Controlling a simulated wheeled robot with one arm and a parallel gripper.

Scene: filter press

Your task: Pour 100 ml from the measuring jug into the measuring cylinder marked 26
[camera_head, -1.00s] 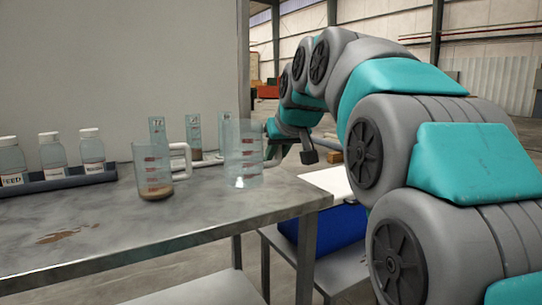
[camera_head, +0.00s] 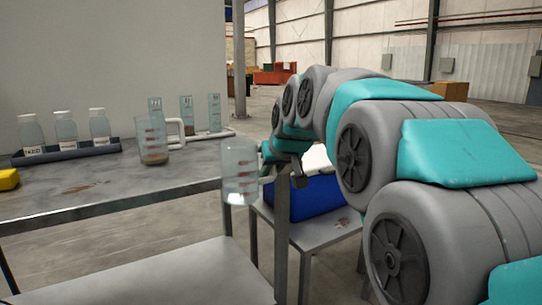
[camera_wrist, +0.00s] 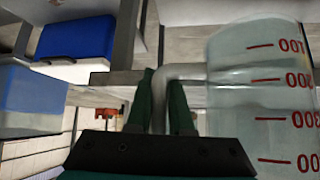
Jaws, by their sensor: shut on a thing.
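My gripper (camera_wrist: 163,98) is shut on the handle of a clear measuring jug (camera_wrist: 262,95) with red marks. In the head view this jug (camera_head: 240,168) hangs roughly upright in front of the table's edge. Its contents are hard to make out. A second clear jug (camera_head: 152,142) with red marks and a brown layer at its bottom stands on the table. Three clear measuring cylinders, left (camera_head: 155,109), middle (camera_head: 186,110) and right (camera_head: 214,110), stand behind it. Their number marks are too small to read, so I cannot tell which is 26.
A steel table (camera_head: 110,190) bears a dark rack (camera_head: 68,151) with several white-capped bottles and a yellow object (camera_head: 9,179) at the left. A blue box (camera_head: 305,198) sits on a low stand at the right. The table's front middle is clear apart from a brown stain.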

